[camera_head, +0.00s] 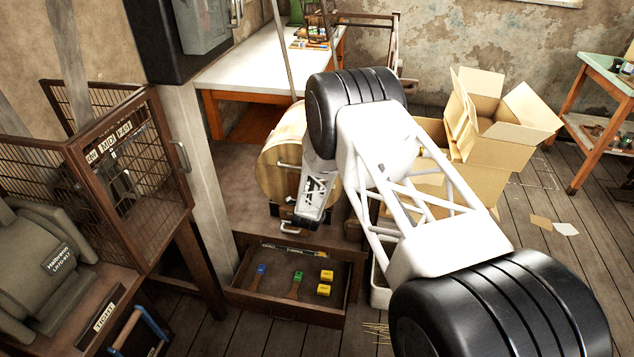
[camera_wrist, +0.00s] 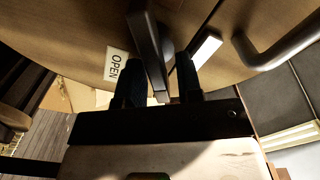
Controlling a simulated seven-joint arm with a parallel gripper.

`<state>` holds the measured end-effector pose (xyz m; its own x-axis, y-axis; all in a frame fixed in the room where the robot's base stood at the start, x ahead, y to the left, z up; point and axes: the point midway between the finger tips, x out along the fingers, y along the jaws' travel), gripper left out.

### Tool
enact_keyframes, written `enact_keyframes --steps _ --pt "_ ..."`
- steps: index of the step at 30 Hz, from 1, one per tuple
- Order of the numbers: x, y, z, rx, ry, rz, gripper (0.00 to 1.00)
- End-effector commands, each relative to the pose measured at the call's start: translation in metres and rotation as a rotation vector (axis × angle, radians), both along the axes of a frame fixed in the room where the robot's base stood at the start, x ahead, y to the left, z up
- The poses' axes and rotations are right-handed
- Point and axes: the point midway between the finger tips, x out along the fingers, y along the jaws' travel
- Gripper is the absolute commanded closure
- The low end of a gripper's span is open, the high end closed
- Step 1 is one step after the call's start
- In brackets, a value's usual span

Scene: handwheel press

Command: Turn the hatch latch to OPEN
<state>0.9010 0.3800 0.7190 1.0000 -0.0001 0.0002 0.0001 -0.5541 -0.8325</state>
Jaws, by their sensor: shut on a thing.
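The wooden round-fronted hatch (camera_head: 283,150) stands past the grey post in the head view, partly hidden by my arm. In the wrist view its brown face (camera_wrist: 75,25) fills the top. The dark latch lever (camera_wrist: 147,38) runs down that face between my gripper's two fingers (camera_wrist: 158,64). My gripper is shut on the lever. A white OPEN label (camera_wrist: 116,64) lies left of the lever, and another white plate (camera_wrist: 207,50), unreadable, lies to its right. The lever's end lies between the two plates. In the head view my gripper (camera_head: 308,218) is low at the hatch front; the lever is hidden there.
A dark bar handle (camera_wrist: 275,45) sits on the right in the wrist view. Below the hatch an open drawer (camera_head: 285,307) holds brushes and yellow boxes. A wire cage (camera_head: 125,165) stands left, cardboard boxes (camera_head: 490,130) right. A white-topped bench (camera_head: 255,65) is behind.

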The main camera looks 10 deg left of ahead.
Motion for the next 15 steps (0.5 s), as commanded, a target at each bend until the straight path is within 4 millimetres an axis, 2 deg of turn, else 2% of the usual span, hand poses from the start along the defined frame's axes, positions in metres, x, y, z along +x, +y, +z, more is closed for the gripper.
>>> enact_keyframes --steps 15 --pt "-0.0003 -0.0033 -0.0095 0.453 0.001 0.0 0.91"
